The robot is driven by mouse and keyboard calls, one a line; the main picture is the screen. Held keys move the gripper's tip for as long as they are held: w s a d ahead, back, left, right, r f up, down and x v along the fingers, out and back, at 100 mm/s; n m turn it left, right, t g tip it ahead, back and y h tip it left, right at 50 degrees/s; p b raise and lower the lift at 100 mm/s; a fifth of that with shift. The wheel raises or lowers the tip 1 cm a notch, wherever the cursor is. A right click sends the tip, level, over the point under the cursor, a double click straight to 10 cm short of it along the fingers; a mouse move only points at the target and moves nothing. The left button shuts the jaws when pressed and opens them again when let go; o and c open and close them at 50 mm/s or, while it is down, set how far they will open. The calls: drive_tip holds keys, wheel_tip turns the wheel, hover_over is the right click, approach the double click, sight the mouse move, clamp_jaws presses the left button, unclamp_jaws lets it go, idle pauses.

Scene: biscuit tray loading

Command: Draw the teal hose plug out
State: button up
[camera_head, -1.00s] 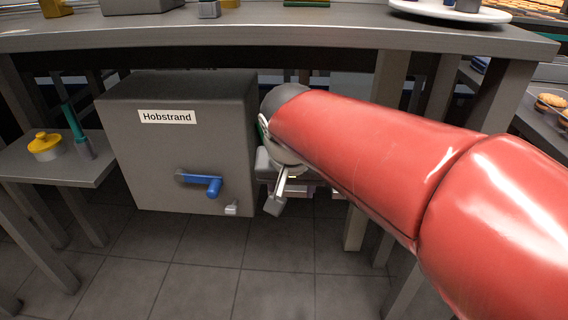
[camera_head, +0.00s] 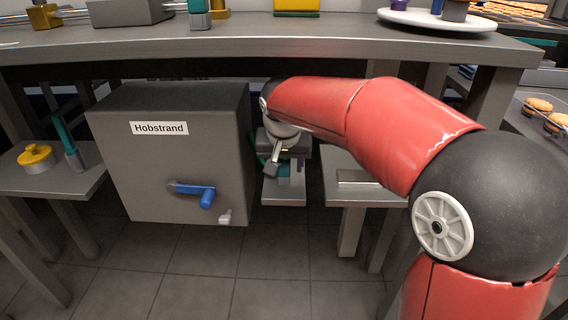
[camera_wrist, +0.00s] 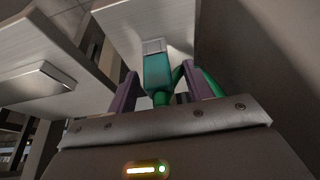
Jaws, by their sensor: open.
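The teal hose plug (camera_wrist: 158,72) is in the middle of the wrist view. Its far end meets a small pale metal fitting (camera_wrist: 153,46) on a light grey surface. A green hose (camera_wrist: 207,80) shows just behind the right finger. My gripper (camera_wrist: 158,78) is open, with one purple finger on each side of the plug and visible gaps between. In the head view a bit of teal (camera_head: 284,170) shows below my wrist, right of the grey Hobstrand box (camera_head: 165,160). My fingers are mostly hidden there.
The box has a blue lever (camera_head: 195,190) on its front. A grey worktop (camera_head: 250,50) spans above my arm. A low shelf (camera_head: 355,190) with a flat metal block stands to the right. A left side shelf (camera_head: 60,178) holds a yellow round piece and a teal-handled item.

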drive_tip(key=shift+w+f, duration=0.15)
drive_tip(key=shift+f, duration=0.2)
drive_tip(key=shift+c, duration=0.3)
